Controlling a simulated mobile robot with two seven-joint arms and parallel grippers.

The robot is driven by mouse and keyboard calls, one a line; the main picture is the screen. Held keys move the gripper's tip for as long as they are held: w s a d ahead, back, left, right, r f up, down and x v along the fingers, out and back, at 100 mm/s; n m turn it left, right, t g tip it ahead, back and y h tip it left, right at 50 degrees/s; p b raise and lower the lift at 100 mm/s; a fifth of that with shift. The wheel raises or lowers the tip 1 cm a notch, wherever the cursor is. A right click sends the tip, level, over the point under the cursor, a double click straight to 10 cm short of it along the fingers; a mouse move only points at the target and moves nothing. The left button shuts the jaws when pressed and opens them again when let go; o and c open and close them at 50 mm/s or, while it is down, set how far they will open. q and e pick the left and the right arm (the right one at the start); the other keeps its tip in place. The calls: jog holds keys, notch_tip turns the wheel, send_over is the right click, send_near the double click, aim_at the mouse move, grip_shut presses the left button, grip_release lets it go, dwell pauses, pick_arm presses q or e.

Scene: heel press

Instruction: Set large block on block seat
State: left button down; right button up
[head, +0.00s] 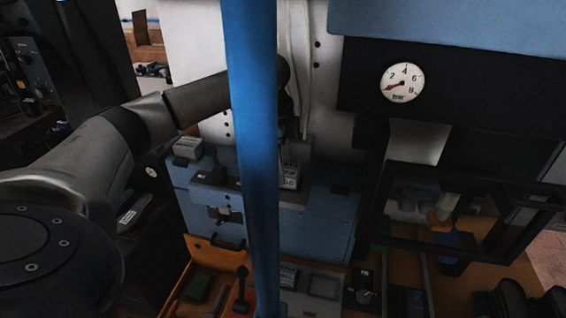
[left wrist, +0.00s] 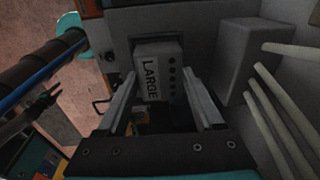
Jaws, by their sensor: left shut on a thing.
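The large block is a grey block marked LARGE (left wrist: 160,76) in the left wrist view, with a column of dark dots on its face. It sits between the two fingers of my left gripper (left wrist: 162,88), which is shut on it. In the head view the block (head: 290,178) shows just right of the blue post, below my left gripper (head: 289,140), low over a grey ledge (head: 293,197) on the blue machine. Whether it touches the ledge is hard to tell, and I cannot surely make out the block seat. My right gripper is not clearly in view.
A blue post (head: 251,150) crosses the head view and hides part of my left arm. Another grey block (head: 188,147) stands at the machine's left. A pressure gauge (head: 402,82) and a dark-framed window (head: 450,212) are at the right.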

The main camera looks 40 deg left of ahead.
pick_arm(q)
jog(key=shift+f, duration=0.15)
grip_release()
jog(key=shift+f, duration=0.1)
jog(key=r, duration=0.5)
jog(key=s+r, duration=0.1)
jog(key=r, duration=0.1)
jog(key=shift+a+r+b, duration=0.15)
jog(key=shift+r+b, duration=0.15)
jog(key=shift+b, duration=0.05)
